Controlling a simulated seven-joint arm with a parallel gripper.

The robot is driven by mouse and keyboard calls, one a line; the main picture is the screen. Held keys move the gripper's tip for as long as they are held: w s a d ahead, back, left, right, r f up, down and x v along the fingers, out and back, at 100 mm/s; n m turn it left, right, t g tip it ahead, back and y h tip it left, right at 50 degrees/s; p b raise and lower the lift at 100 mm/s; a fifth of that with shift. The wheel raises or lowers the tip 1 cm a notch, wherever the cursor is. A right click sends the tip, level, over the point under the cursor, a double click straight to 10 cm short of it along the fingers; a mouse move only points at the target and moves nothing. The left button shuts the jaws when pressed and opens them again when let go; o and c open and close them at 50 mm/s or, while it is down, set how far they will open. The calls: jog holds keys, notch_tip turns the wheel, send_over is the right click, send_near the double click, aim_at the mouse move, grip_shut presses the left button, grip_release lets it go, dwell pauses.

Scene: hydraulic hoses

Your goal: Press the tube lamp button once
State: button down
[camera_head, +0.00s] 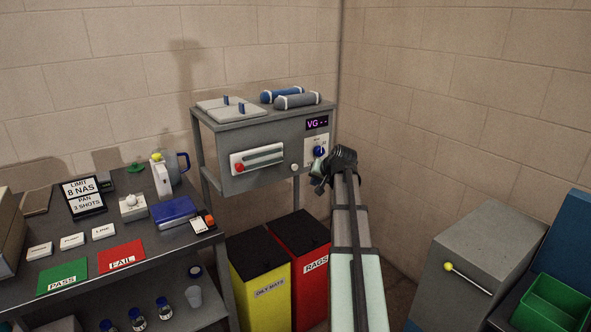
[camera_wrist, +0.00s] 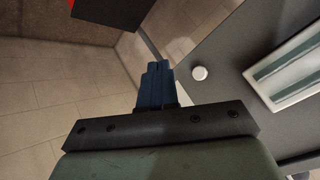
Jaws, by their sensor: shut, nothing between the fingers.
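A grey cabinet (camera_head: 232,180) on a stand has a white-framed panel with a long tube-like window (camera_head: 262,157) on its front. A small round white button (camera_head: 294,167) sits on the cabinet front, right of that panel. In the wrist view the white button (camera_wrist: 199,73) lies right of my fingertips, with the framed window (camera_wrist: 290,70) beyond it. I see no label naming it as the lamp button. My gripper (camera_head: 320,181) is at the cabinet's right front corner; its blue-grey fingers (camera_wrist: 157,70) are shut and empty, apart from the button in the picture.
A blue knob (camera_head: 319,152) sits under the VG display (camera_head: 317,123), close to my gripper. A red knob (camera_head: 239,168) is at the framed panel's left. Yellow (camera_head: 264,299) and red (camera_head: 307,285) bins stand below. A cluttered bench (camera_head: 140,248) is at left.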

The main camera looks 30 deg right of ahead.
jog(key=shift+w, duration=0.15)
jog(key=w, duration=0.8)
jog(key=shift+w, duration=0.25)
jog(key=shift+w, duration=0.1)
dwell(1.9)
jog(key=shift+w, duration=0.3)
jog(key=shift+w, duration=0.5)
dwell(0.8)
jog(key=shift+s, duration=0.1)
dwell(0.4)
jog(key=shift+s, duration=0.85)
jog(key=shift+s, duration=0.1)
jog(key=shift+s, duration=2.4)
